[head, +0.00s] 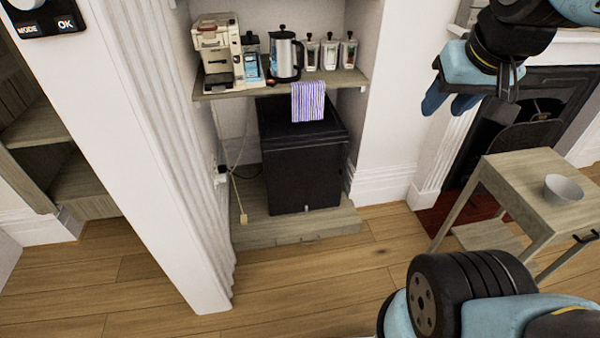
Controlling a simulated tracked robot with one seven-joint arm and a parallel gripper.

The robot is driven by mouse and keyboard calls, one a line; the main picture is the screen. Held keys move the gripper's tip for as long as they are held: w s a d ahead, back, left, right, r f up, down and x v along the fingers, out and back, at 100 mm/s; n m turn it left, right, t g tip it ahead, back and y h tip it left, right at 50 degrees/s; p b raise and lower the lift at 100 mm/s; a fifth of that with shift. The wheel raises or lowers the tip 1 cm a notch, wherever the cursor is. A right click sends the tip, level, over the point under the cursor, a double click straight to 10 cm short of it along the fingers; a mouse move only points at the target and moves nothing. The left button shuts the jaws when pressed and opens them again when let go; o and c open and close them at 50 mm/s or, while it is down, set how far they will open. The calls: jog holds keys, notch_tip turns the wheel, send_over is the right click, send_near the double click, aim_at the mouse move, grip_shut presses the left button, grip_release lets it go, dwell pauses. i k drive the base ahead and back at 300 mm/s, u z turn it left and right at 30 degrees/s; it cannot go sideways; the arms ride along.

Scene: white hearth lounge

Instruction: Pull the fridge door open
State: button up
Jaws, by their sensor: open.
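The fridge (302,172) is a small black box on a low wooden plinth, inside a white alcove below a wooden shelf. Its door looks shut; I cannot make out a handle. My gripper (450,104) is at the upper right, in front of the fireplace wall. Its blue fingers point down and to the left. It is open and empty, well apart from the fridge and to its right.
A coffee machine (216,55), a kettle (286,55) and several jars stand on the shelf (345,80). A striped cloth (308,101) hangs from its edge. A white pillar (130,130) stands left; a wooden trolley (520,180) with a bowl (563,188) stands right. Floor before the plinth (295,230) is clear.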

aim_at(299, 171)
jog(key=z, duration=1.3)
jog(key=k, duration=1)
jog(key=u, duration=1.05)
jog(key=i, duration=1.65)
